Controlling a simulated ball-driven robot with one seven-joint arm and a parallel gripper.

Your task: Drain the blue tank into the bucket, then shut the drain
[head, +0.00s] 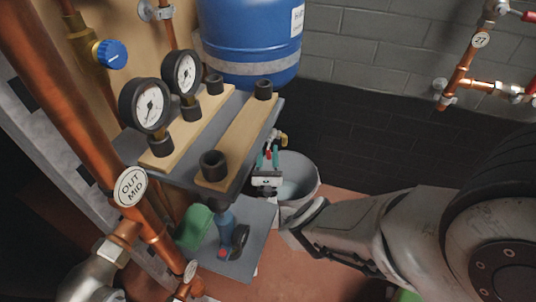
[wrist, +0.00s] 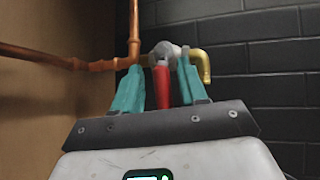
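The blue tank (head: 250,38) stands at the top middle of the head view. Below it a brass drain spout (head: 284,138) sticks out over the grey bucket (head: 312,172). The bucket's inside looks pale blue-grey; I cannot tell its level. My gripper (head: 268,156) is at the drain, above the bucket's left side. In the wrist view my gripper's teal fingers (wrist: 160,75) stand apart on either side of the red lever handle (wrist: 162,88), with a small gap visible on each side. The brass spout (wrist: 203,65) bends down to the right. No flow can be made out.
A grey shelf with wooden strips (head: 240,138) and two gauges (head: 147,105) lies left of my gripper. A lower shelf (head: 258,232) holds a blue-handled tool (head: 225,235) and a green item (head: 194,227). Copper pipes (wrist: 60,57) run close to the drain. A dark brick wall (head: 390,140) stands behind.

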